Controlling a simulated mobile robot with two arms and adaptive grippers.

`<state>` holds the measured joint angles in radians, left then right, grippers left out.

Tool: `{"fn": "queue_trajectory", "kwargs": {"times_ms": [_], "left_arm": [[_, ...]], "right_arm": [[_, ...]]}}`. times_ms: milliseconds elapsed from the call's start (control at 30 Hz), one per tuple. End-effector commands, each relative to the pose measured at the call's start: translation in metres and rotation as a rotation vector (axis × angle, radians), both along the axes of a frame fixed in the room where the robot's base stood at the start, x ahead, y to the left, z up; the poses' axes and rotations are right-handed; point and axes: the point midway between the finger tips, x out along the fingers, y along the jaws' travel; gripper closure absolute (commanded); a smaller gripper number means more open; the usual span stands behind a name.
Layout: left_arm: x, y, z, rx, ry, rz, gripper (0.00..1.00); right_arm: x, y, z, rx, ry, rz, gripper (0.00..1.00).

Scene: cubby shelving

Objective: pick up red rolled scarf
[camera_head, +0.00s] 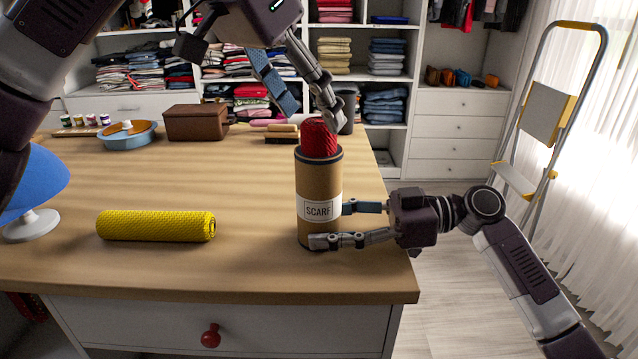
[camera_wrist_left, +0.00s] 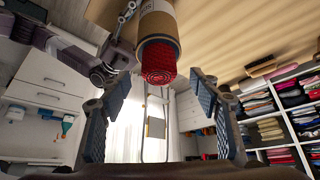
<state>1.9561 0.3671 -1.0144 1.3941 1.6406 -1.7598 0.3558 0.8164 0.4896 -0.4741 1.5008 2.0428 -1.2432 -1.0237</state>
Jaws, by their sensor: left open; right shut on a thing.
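The red rolled scarf (camera_head: 319,138) stands upright in a brown cardboard tube (camera_head: 311,176) labelled "SCARF". Only its top end sticks out above the dark rim; the rest is hidden inside. My left gripper (camera_head: 312,115) is open, pointing down just above the scarf top, with one finger towards each side. In the left wrist view the scarf's round end (camera_wrist_left: 158,62) appears between and beyond the open fingers (camera_wrist_left: 160,105), with nothing held. My right gripper (camera_head: 331,224) is shut on the lower part of the tube from the right, near the table's right edge.
A yellow rolled cloth (camera_head: 156,226) lies on the wooden table (camera_head: 215,270) at left. A blue lamp (camera_head: 30,190) stands at the left edge. A brown box (camera_head: 195,122), brush (camera_head: 282,134) and dark cup (camera_head: 347,108) stand at the back. The table's middle is clear.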

Motion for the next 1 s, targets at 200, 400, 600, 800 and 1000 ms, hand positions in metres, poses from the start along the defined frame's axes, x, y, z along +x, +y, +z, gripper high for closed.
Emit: {"fn": "queue_trajectory", "kwargs": {"times_ms": [200, 400, 600, 800, 1000], "left_arm": [[0.012, -0.013, -0.028, 0.001, 0.003, 0.0, 0.43], [0.016, -0.017, -0.035, 0.0, 0.002, 0.0, 0.43], [0.016, -0.017, -0.035, 0.0, 0.002, 0.0, 0.51], [0.015, -0.017, -0.034, 0.0, 0.002, 0.0, 0.73], [0.015, -0.017, -0.034, 0.0, 0.002, 0.0, 0.95]], "right_arm": [[0.0, 0.0, 0.0, 0.0, 0.0, 0.0, 0.64], [0.0, 0.0, 0.0, 0.0, 0.0, 0.0, 0.64], [0.0, 0.0, 0.0, 0.0, 0.0, 0.0, 0.64], [0.0, 0.0, 0.0, 0.0, 0.0, 0.0, 0.64], [0.0, 0.0, 0.0, 0.0, 0.0, 0.0, 0.64]]}}
